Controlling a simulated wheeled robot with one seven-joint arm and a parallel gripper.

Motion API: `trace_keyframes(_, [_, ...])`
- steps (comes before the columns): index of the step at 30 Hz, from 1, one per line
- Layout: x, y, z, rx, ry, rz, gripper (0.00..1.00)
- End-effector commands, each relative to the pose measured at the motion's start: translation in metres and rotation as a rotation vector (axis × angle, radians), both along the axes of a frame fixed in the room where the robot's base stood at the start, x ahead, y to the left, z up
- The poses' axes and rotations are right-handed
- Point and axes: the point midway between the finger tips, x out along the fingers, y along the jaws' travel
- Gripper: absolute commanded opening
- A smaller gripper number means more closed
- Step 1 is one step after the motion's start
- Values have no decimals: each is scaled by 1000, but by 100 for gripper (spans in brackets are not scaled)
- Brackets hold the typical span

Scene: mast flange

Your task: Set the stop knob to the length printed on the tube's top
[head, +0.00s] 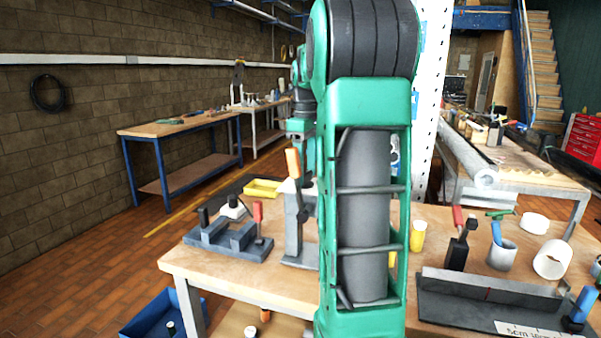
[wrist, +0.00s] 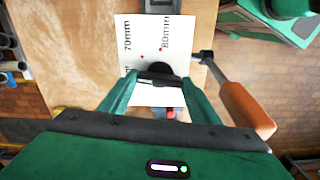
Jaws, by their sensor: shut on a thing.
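In the wrist view my gripper (wrist: 158,80) is shut on a black knob (wrist: 155,68). The knob stands over a white plate (wrist: 133,20) printed with 70mm and 80mm, with small red dots near the numbers. Another label at the plate's left edge is cut off. My fingers hide part of the plate, and I cannot tell which mark the knob points to. I cannot make out the tube's printed top in either view.
An orange-handled lever (wrist: 248,110) stands close to the right of my gripper; a similar lever (head: 293,163) shows in the head view. A grey clamp fixture (head: 228,240) stands on the bench's left, and a dark angled trough (head: 490,285), a grey cup (head: 502,254) and white rings (head: 551,259) on its right.

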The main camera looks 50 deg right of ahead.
Motion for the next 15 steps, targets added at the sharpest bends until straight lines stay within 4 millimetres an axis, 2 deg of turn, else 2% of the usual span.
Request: trace_keyframes(15, [0, 1, 0, -1, 1, -465, 34])
